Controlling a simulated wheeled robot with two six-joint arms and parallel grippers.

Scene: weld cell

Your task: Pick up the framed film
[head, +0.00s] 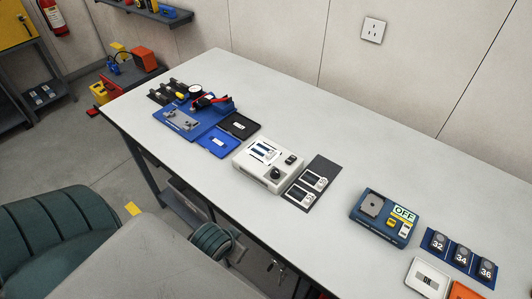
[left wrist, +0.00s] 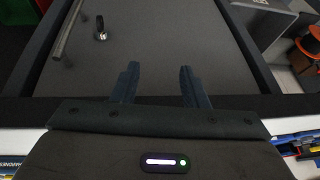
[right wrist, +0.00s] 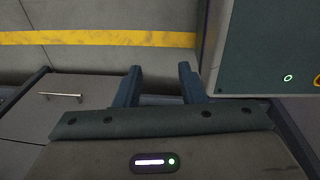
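Two white-framed pieces with dark windows lie flat on a dark mat (head: 323,166) on the long table; they look like framed films. The rear framed film (head: 314,180) and the front framed film (head: 300,195) lie side by side. A white device (head: 250,174) with a black knob stands just left of them, with a striped panel on top. My left gripper (left wrist: 159,68) is open and empty in the left wrist view, over a dark panel. My right gripper (right wrist: 160,68) is open and empty in the right wrist view, over the floor. Neither gripper shows in the head view.
The light table (head: 345,232) also bears a blue fixture (head: 183,123), a blue tray (head: 217,142), a black tray (head: 239,126), a blue box marked OFF (head: 375,229) and numbered blocks (head: 461,254) at right. Tabletop between mat and blue box is clear. A yellow floor line (right wrist: 100,38) shows below.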

